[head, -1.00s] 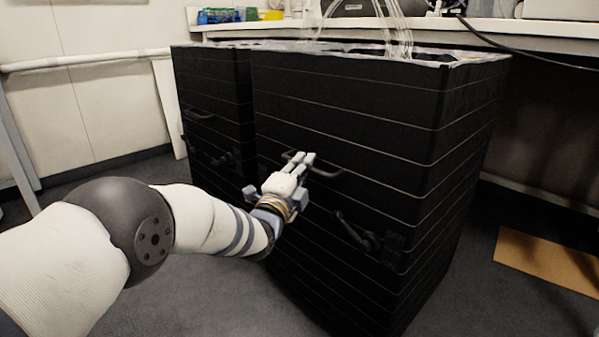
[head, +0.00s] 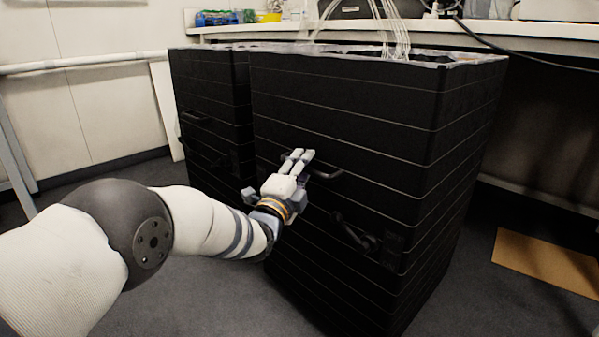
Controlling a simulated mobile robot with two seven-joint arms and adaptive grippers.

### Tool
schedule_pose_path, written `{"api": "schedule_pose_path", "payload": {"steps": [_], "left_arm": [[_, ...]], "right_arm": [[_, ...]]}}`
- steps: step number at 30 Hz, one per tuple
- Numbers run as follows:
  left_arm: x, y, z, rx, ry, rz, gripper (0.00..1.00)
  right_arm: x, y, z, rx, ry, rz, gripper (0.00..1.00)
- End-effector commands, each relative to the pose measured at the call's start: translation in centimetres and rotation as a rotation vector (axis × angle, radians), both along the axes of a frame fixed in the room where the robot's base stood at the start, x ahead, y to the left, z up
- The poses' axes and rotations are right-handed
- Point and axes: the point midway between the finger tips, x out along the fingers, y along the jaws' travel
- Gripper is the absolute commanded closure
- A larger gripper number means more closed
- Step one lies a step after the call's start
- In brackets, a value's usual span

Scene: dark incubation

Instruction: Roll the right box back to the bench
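The right box (head: 345,105) is a tall black box with thin pale horizontal lines, in the middle of the head view. Its open top shows a pale liner and clear tubes running up from it. A black bar handle (head: 328,175) and a lower lever latch (head: 352,232) are on its front. My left gripper (head: 303,155) is at the bar handle, its two fingers close together and overlapping the bar. I cannot tell whether they are closed on it. The bench (head: 540,30) stands behind, its pale top edge just above the box. My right gripper is not in view.
A similar black left box (head: 210,95) stands close beside the right box. A brown flat sheet (head: 545,262) lies on the floor at right. Cables and equipment are on the bench, with dark space beneath it. Grey floor (head: 210,305) is open at front left.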

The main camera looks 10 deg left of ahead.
Motion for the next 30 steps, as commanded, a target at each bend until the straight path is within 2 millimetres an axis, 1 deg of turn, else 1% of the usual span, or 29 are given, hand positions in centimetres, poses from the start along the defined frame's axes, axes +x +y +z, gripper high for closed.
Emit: {"api": "schedule_pose_path", "payload": {"steps": [2,5,12,16,18,21,28,29,30], "left_arm": [[-0.6,0.2,-0.2,0.001,0.002,0.0,0.67],[-2.2,0.6,-0.4,0.002,0.003,-0.001,0.67],[-7.8,2.1,-1.5,0.001,0.002,0.0,0.67],[-10.1,2.7,-1.9,0.001,0.0,-0.001,0.67],[-10.8,2.9,-2.0,0.001,0.0,-0.001,0.67],[-11.2,3.0,-2.1,0.001,-0.001,-0.001,0.67],[-11.3,3.0,-2.1,0.0,0.0,-0.001,0.67],[-11.3,3.0,-2.4,-0.003,0.006,0.0,0.67],[-11.6,3.1,-3.2,-0.011,0.03,0.001,0.67]], "right_arm": [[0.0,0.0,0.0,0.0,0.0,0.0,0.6],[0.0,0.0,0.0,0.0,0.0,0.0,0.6],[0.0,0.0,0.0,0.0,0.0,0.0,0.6],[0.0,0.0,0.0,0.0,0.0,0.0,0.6],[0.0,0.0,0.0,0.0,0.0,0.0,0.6],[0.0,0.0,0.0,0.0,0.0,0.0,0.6],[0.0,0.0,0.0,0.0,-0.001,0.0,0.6],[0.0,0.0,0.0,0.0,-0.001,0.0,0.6],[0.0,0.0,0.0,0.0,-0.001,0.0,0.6]]}}
